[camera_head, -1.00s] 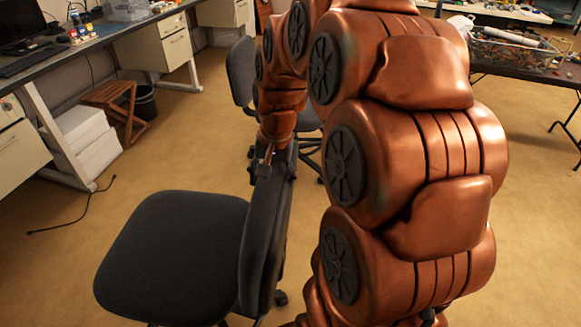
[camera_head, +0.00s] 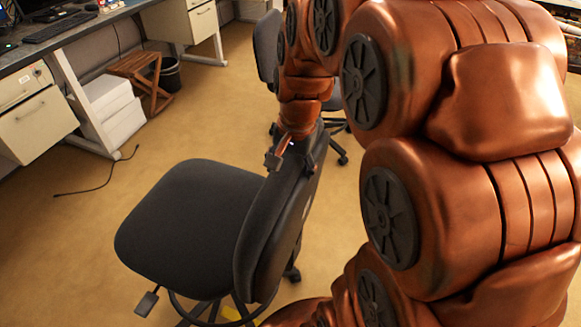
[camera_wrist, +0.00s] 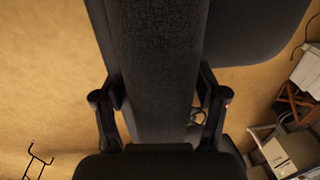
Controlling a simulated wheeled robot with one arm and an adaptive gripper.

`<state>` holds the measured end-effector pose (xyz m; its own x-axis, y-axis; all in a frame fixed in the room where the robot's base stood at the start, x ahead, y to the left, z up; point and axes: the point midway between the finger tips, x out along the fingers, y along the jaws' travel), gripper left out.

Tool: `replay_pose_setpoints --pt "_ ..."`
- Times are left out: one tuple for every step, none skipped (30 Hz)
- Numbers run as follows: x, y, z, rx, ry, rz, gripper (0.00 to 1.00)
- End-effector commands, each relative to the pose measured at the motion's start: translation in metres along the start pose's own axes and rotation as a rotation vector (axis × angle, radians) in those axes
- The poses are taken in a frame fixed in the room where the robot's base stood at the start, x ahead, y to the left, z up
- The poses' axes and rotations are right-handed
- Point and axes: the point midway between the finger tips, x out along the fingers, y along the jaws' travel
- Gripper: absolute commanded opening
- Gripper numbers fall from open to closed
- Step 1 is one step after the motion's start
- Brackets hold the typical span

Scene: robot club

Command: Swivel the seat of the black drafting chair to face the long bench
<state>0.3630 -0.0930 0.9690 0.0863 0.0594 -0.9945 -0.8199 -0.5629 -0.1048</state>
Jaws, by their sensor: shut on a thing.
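The black drafting chair stands in front of me in the head view, with its dark seat (camera_head: 185,225) pointing left toward the long bench (camera_head: 75,38). Its upright backrest (camera_head: 275,225) is on the right side of the seat. A lever and part of a foot ring show below the seat. My gripper (camera_head: 287,150) is at the top of the backrest. In the wrist view, the fingers of my gripper (camera_wrist: 160,100) straddle the backrest (camera_wrist: 155,60), one on each side, shut on it. The far finger is partly hidden in the head view.
A wooden stool (camera_head: 142,80), a black bin (camera_head: 168,75) and white boxes (camera_head: 112,110) are by the bench. A cable (camera_head: 105,180) lies on the floor.

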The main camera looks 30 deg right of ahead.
Motion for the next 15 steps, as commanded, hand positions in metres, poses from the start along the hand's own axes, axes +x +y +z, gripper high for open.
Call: replay_pose_setpoints --pt "0.0008 0.0005 0.0009 -0.002 -0.004 0.002 0.73" --pt "0.0008 0.0006 0.0010 -0.002 -0.004 0.002 0.76" --pt "0.0007 0.0005 0.0009 -0.002 -0.003 0.002 0.80" --pt "0.0007 0.0005 0.0008 -0.001 -0.003 0.002 0.83" --pt "0.0006 0.0005 0.0007 -0.001 -0.003 0.002 0.86" --pt "0.0005 0.0004 0.0006 -0.001 -0.002 0.001 0.90" --pt "0.0005 0.0003 0.0004 -0.001 -0.002 0.001 0.94" --pt "0.0005 0.0003 0.0004 -0.001 -0.002 0.001 0.97" --pt "0.0004 0.0003 0.0003 -0.001 -0.002 0.001 0.97" --pt "0.0004 0.0003 0.0003 -0.001 -0.002 0.001 0.97" --pt "0.0002 0.0002 0.0002 -0.001 -0.001 0.001 0.97" --pt "0.0002 0.0002 0.0002 -0.001 -0.001 0.001 0.97" --pt "0.0002 0.0002 0.0001 -0.001 -0.001 0.001 0.97" --pt "0.0002 0.0002 0.0001 -0.001 -0.001 0.001 0.97" --pt "0.0002 0.0002 0.0000 0.000 -0.001 0.001 0.97"
